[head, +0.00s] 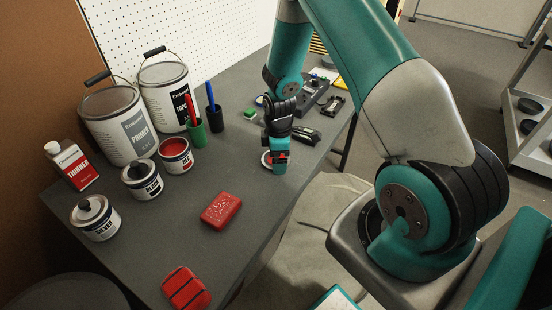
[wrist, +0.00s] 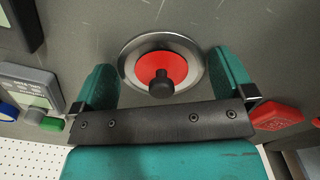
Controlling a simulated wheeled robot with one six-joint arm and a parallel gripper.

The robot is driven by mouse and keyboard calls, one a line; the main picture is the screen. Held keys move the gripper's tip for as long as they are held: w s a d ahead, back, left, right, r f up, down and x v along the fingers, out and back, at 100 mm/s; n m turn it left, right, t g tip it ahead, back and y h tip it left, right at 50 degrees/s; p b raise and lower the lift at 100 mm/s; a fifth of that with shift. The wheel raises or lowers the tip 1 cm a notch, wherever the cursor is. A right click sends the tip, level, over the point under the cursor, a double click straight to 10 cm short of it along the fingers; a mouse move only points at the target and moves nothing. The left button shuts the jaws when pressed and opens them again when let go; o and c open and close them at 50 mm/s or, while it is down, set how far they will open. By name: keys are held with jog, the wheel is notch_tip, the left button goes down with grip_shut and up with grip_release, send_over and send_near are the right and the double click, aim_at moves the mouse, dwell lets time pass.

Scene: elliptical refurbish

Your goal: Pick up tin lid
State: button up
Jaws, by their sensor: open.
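The tin lid (wrist: 196,50) is round, with a silver rim, a red centre and a black knob, and lies flat on the grey table. In the head view the lid (head: 265,161) is mostly hidden by my gripper (head: 279,167). In the wrist view my gripper (wrist: 165,82) is open and empty. Its two fingers stand left and right of the knob, over or near the lid's side edges. I cannot tell the exact height above the lid. A small tin (head: 175,156) stands open on the table with red inside.
Large primer (head: 118,127) and topcoat (head: 163,92) cans stand behind. A red case (head: 221,210) lies in front. Pen cups (head: 197,134) and small devices (head: 308,135) are nearby.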

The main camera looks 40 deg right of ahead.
jog(key=c, duration=0.6)
jog(key=shift+r, duration=0.1)
